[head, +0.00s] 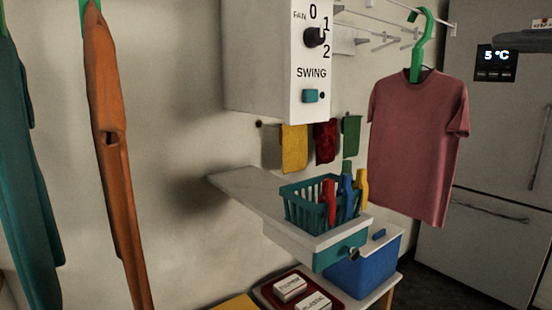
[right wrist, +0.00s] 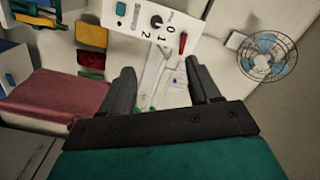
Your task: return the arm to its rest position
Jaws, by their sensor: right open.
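My right gripper (right wrist: 161,70) shows in the right wrist view, with its two dark fingers spread apart and nothing held between them. Beyond the fingers is a pale rack (right wrist: 172,85) of thin bars on the wall. The pink shirt (right wrist: 60,95) lies to the left of the fingers, apart from them. In the head view the same pink shirt (head: 415,150) hangs from a green hanger (head: 421,45) on the rack. My left gripper is in neither view. My right gripper cannot be made out in the head view.
A white control box (head: 280,60) juts from the wall. Below it, a shelf (head: 240,188) bears a teal basket (head: 300,213) of pegs. Orange (head: 112,150) and teal (head: 25,180) garments hang left. A fridge (head: 490,150) stands right; a fan (right wrist: 268,56) shows in the wrist view.

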